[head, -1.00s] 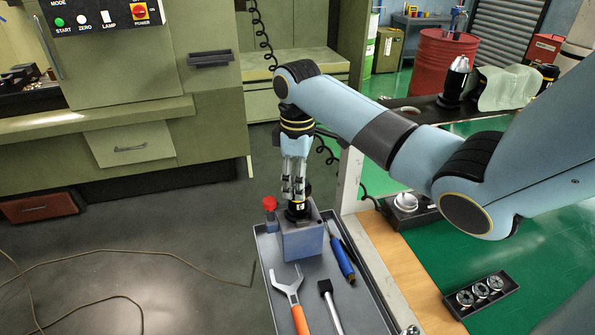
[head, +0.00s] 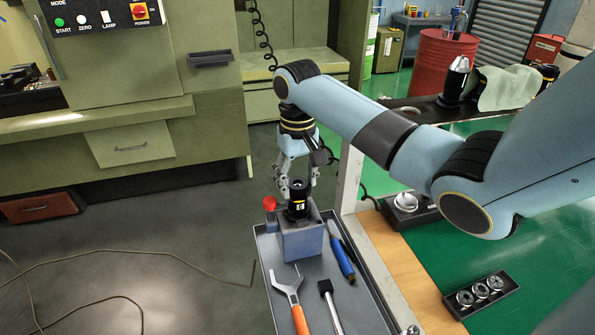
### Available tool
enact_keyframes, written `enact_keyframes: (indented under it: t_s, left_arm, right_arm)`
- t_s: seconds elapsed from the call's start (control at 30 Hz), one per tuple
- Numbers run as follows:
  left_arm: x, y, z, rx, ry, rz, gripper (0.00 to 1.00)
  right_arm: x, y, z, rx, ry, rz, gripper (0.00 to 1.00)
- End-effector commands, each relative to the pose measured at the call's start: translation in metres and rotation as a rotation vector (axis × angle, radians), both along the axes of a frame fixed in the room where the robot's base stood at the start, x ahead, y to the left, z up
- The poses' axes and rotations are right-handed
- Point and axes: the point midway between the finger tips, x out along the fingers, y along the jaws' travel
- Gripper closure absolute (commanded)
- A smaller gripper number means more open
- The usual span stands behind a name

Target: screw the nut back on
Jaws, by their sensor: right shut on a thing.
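A black tool holder (head: 297,209) with a small yellow-white mark stands upright in a grey-blue block (head: 303,241) on the tray. The dark nut (head: 294,185) is a round ring with an open centre at the holder's top. My right gripper (head: 298,187) comes down from above and behind, its fingers on either side of the nut, shut on it. The nut partly hides the fingertips, and I cannot see how far the thread is engaged. My left gripper is not in view.
A red knob (head: 269,203) stands left of the block. The grey tray (head: 268,262) also holds an orange-handled wrench (head: 291,292), a blue-handled tool (head: 342,258) and a black-headed tool (head: 328,297). A pale upright post (head: 349,180) rises close on the right.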

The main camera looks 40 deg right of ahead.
Motion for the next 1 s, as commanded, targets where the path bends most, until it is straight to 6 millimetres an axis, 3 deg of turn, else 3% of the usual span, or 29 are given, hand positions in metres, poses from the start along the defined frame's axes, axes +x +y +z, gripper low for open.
enact_keyframes:
  t_s: [0.37, 0.7, 0.97, 1.0]
  left_arm:
    - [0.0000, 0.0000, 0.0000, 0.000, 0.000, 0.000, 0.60]
    - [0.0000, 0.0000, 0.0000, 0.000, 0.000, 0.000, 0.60]
    - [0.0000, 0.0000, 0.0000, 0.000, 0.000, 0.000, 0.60]
    - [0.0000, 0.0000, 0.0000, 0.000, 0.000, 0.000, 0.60]
  right_arm:
    - [-0.0001, -0.0002, -0.0001, 0.000, 0.000, -0.061, 0.99]
    - [-0.0003, -0.0006, -0.0004, 0.000, 0.001, -0.521, 0.99]
    - [-0.0003, -0.0006, -0.0004, 0.000, 0.001, -0.552, 0.99]
    - [-0.0003, -0.0006, -0.0004, 0.000, 0.001, -0.552, 0.44]
